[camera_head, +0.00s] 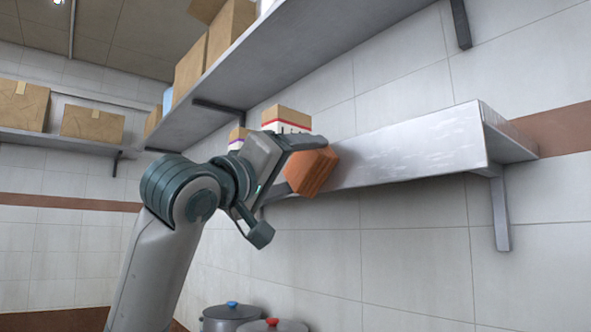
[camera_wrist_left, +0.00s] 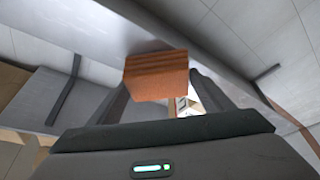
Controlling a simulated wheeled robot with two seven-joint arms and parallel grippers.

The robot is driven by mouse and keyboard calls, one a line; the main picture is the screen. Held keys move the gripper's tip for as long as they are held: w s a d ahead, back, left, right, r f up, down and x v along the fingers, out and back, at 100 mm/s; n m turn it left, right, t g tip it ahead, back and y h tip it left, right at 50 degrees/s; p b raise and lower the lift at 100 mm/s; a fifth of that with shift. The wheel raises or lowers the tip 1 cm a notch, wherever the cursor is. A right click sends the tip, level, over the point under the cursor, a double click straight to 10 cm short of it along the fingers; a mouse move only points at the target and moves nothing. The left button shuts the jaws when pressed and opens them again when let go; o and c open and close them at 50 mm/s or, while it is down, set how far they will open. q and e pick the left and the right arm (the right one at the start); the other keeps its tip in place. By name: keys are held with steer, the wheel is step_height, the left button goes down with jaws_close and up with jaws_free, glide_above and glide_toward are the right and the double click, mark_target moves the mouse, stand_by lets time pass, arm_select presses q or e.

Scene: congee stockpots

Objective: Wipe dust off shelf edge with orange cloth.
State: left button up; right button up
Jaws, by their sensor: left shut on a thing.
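The orange cloth (camera_head: 312,172) is a folded, block-like piece held at the front of my left gripper (camera_head: 292,165). My left gripper is shut on it, and the cloth shows between the fingers in the left wrist view (camera_wrist_left: 157,76). The grey metal shelf (camera_head: 420,150) runs along the tiled wall to the right, with pale, dust-like streaks on its front edge. The cloth is at the left part of this edge; whether it presses on it I cannot tell. My right gripper is not in view.
Boxes (camera_head: 287,118) stand at the shelf's left end, behind my gripper. An upper shelf (camera_head: 290,62) with cardboard boxes (camera_head: 228,28) hangs above. Two lidded stockpots (camera_head: 230,314) stand below. A bracket (camera_head: 501,212) supports the shelf's right end.

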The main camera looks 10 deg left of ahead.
mark_target(284, 171)
arm_select(q)
steer(key=shift+s+d+b, duration=0.4)
steer(key=shift+s+d, duration=0.6)
steer(key=shift+d, duration=0.05)
steer(key=shift+f, duration=0.1)
steer(key=shift+a, duration=0.1)
steer(key=shift+w+a, duration=1.2)
steer(key=shift+w, duration=0.1)
steer(key=shift+w+a+p, duration=0.45)
steer(key=shift+w+a, duration=0.85)
steer(key=shift+a, duration=0.05)
